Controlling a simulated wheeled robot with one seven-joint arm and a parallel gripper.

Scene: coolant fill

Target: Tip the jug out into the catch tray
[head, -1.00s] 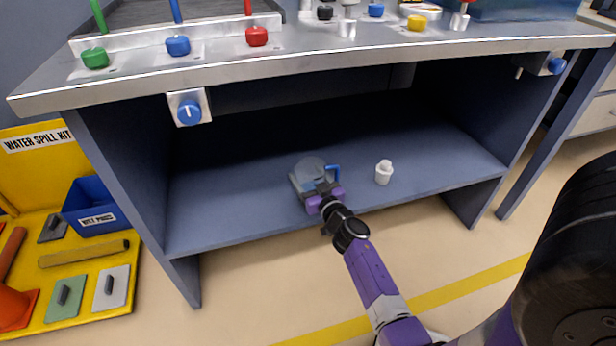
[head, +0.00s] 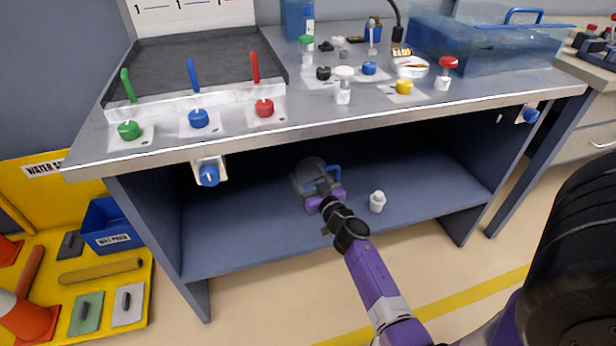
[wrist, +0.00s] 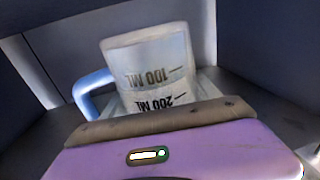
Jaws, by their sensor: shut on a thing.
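The jug (head: 309,176) is a greyish, clear vessel with a blue handle, inside the under-bench space, in front of the dark back. In the wrist view the jug (wrist: 150,60) shows its 100 ML and 200 ML marks, with the 200 mark lower and upside down; the handle is at left. My gripper (head: 325,199) is shut on the jug at its near side. Whether the jug holds liquid I cannot tell. I cannot pick out the catch tray for certain; a dark, shallow bed (head: 215,60) is set in the bench top.
A small white bottle (head: 377,202) stands on the shelf (head: 235,235) right of my gripper. The bench top's front edge (head: 330,125) overhangs the jug. Valves, knobs and a clear blue tank (head: 480,45) are on top. A yellow spill-kit tray (head: 140,300) is at left.

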